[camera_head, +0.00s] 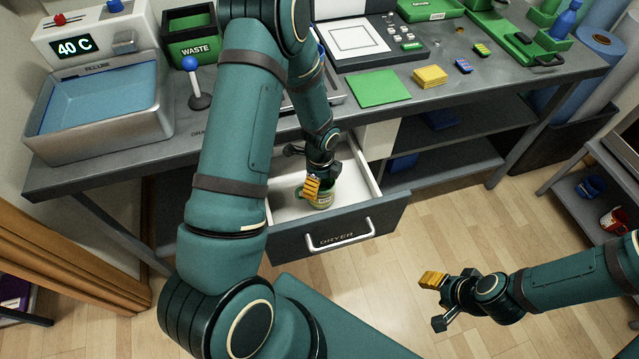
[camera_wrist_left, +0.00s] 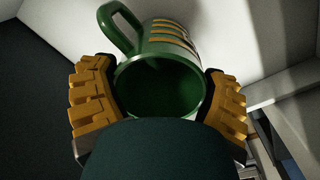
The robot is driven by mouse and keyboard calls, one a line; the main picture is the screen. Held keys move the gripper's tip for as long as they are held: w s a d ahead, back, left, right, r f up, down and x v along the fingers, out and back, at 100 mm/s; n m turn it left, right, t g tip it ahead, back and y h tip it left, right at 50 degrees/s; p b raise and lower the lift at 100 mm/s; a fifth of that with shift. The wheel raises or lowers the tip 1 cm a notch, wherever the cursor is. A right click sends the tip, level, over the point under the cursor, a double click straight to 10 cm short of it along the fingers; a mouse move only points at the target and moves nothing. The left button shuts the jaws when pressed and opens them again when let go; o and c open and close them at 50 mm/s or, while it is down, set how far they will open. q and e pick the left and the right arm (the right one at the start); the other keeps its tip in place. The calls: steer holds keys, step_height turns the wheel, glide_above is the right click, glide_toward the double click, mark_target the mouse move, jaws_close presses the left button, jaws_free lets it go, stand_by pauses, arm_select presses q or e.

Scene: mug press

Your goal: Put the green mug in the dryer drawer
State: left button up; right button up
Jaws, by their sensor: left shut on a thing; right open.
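The dryer drawer (camera_head: 330,240) is pulled open under the bench, with "DRYER" on its front beside a white handle. The green mug (camera_head: 322,201) is inside the drawer's white interior, partly hidden by my left gripper (camera_head: 318,184). In the left wrist view, the green mug (camera_wrist_left: 160,85) lies between the yellow pads of my left gripper (camera_wrist_left: 158,100), its open mouth facing the camera and its handle at upper left. My left gripper is shut on the mug. I cannot tell whether the mug touches the drawer floor. My right gripper (camera_head: 436,300) is open and empty over the wooden floor.
The bench top holds a basin (camera_head: 100,100), a blue-knobbed lever (camera_head: 194,75), a green WASTE bin (camera_head: 190,38), a green sheet (camera_head: 379,88) and yellow pads (camera_head: 430,76). A red mug (camera_head: 613,220) stands on the cart at right. The floor right of the drawer is clear.

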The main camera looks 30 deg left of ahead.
arm_select(q)
steer(key=shift+f, duration=0.3)
steer(key=shift+r, duration=0.1)
steer(key=o, duration=1.1)
steer(key=shift+o, duration=0.2)
step_height(320, 180, up, 12)
steer(key=p, duration=0.3)
steer(key=shift+w, duration=0.1)
